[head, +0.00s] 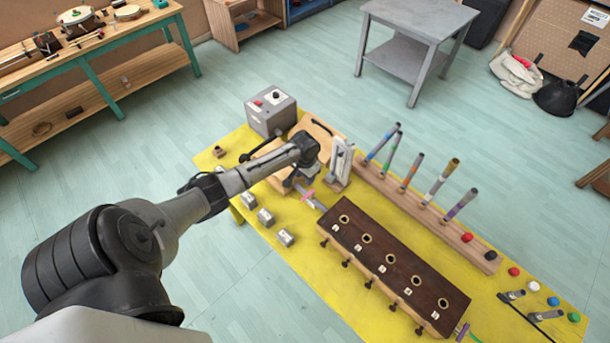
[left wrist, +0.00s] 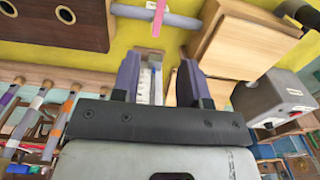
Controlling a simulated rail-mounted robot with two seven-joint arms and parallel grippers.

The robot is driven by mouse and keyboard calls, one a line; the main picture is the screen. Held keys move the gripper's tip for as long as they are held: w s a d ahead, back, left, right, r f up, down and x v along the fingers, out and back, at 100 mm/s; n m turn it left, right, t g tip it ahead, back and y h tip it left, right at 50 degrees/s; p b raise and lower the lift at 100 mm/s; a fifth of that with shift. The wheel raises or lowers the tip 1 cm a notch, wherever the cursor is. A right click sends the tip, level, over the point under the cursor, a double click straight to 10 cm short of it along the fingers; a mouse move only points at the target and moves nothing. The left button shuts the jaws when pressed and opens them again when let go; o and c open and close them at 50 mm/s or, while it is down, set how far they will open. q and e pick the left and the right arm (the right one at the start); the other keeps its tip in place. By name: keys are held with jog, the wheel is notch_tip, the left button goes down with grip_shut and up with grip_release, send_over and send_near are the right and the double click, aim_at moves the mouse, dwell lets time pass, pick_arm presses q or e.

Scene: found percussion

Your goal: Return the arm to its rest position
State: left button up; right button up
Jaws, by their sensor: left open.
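My left arm reaches in from the left over the yellow table (head: 330,290), and my left gripper (head: 294,186) is low near the table's middle. In the left wrist view my left gripper (left wrist: 160,58) has its two dark fingers apart, with nothing held between them. A grey stick with a pink band (head: 308,196) lies just beyond the fingertips; it also shows in the left wrist view (left wrist: 180,19), apart from the fingers. My right gripper is in neither view.
A dark block with several holes (head: 385,258), a wooden rack of upright tubes (head: 405,205), a white upright stand (head: 340,160) and a grey box (head: 270,112) surround the gripper. Small metal blocks (head: 265,217) lie below the forearm. The floor left of the table is clear.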

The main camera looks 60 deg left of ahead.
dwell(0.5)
pick_arm(q)
jog(key=w+d+r+m+t+y, duration=0.2)
jog(key=w+d+r, duration=0.15)
jog(key=r, duration=0.35)
jog(key=w+d+r+m+t+y, duration=0.1)
jog(key=w+d+r+m+t, duration=0.1)
jog(key=d+r, duration=0.35)
jog(key=s+d+r+m+t+p, duration=0.1)
jog(key=s+d+r+m+t, duration=0.15)
jog(key=d+r, duration=0.4)
jog(key=s+d+r+h+p, duration=0.1)
jog(key=s+d+p, duration=0.1)
jog(key=s+d, duration=0.5)
jog(key=s+d+r+h+p, duration=0.1)
jog(key=s+d+p, duration=0.1)
jog(key=s+d, duration=0.5)
jog(key=s+f+n+g+h+p, duration=0.1)
jog(key=s+f+g, duration=0.2)
jog(key=s, duration=0.9)
jog(key=shift+f, duration=0.95)
